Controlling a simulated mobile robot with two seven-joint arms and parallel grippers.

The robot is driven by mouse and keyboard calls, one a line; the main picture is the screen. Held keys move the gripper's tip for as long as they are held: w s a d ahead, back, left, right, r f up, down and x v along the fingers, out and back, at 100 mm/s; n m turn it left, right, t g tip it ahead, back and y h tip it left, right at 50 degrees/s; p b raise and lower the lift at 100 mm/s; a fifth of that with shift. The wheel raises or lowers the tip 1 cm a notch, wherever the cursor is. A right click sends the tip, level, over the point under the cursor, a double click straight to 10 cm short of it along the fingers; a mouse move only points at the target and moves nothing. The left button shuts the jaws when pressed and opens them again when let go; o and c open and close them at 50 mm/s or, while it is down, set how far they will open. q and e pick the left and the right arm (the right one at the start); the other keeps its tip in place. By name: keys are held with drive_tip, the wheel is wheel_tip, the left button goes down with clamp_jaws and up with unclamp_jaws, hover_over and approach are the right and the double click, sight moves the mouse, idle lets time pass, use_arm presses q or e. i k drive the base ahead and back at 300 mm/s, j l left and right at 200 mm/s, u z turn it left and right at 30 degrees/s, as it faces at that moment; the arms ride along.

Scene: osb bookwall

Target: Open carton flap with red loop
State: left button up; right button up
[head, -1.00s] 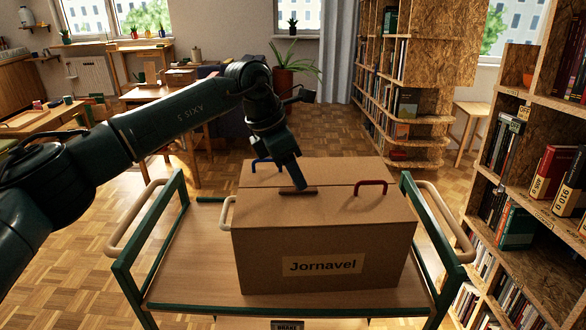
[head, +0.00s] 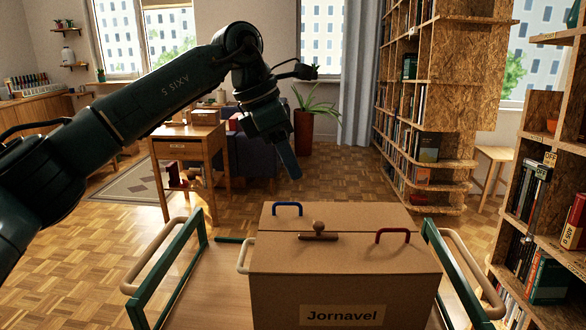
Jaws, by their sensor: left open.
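The closed cardboard carton (head: 275,290), labelled "Jornavel", stands on a cart. A red loop (head: 393,232) is on the right part of its top, on the near side of the seam. A blue loop (head: 287,206) is on the far top part at the left. A brown wooden knob (head: 319,232) sits near the seam between them, and a cream loop (head: 243,256) is on the left side. My left gripper (head: 291,172) is open and empty in the air above the carton's far left part, apart from all loops. One finger hides most of the other. My right gripper is not shown.
The cart (head: 215,285) has green frames and cream handles at left and right. A bookshelf (head: 545,240) stands close at the right, another farther back. A wooden side table (head: 190,138) and a potted plant (head: 307,130) are behind. Parquet floor behind the cart is clear.

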sight(388, 251)
drive_tip(key=k, duration=1)
